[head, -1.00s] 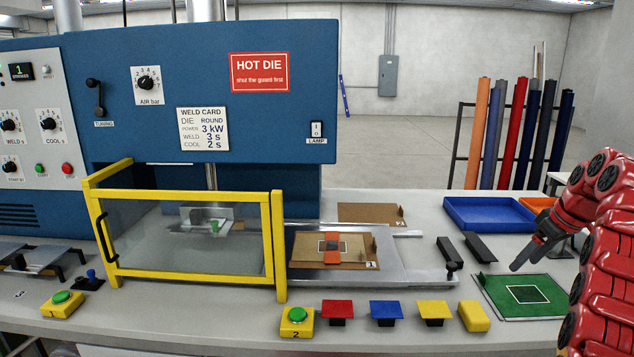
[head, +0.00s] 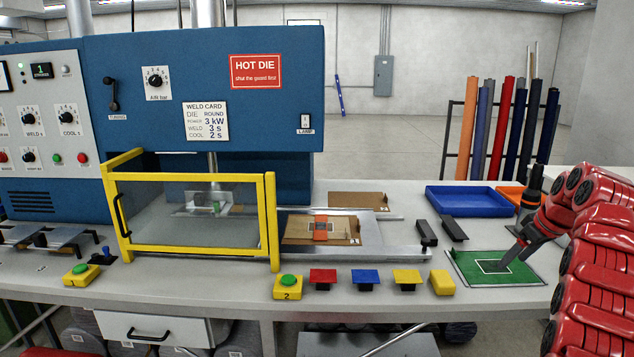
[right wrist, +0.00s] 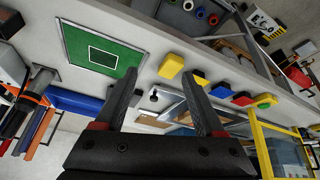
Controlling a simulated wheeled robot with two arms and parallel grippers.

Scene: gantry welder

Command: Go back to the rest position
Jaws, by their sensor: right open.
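My right gripper (head: 503,259) shows at the right of the head view, on my red arm. It points down and left over the green mat (head: 470,277), which has a white-outlined square. Whether its tips touch the mat is hard to tell. In the right wrist view my right gripper (right wrist: 168,88) has its two dark fingers spread apart with nothing between them. The green mat also shows there at the upper left (right wrist: 80,50). My left gripper is in neither view now.
The blue welder (head: 220,75) has a yellow-framed guard (head: 192,251) at its front. A brown card with an orange piece lies on the sliding tray (head: 372,239). Coloured blocks line the front edge. A blue tray (head: 440,209) and dark bars (head: 452,229) stand near my right arm.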

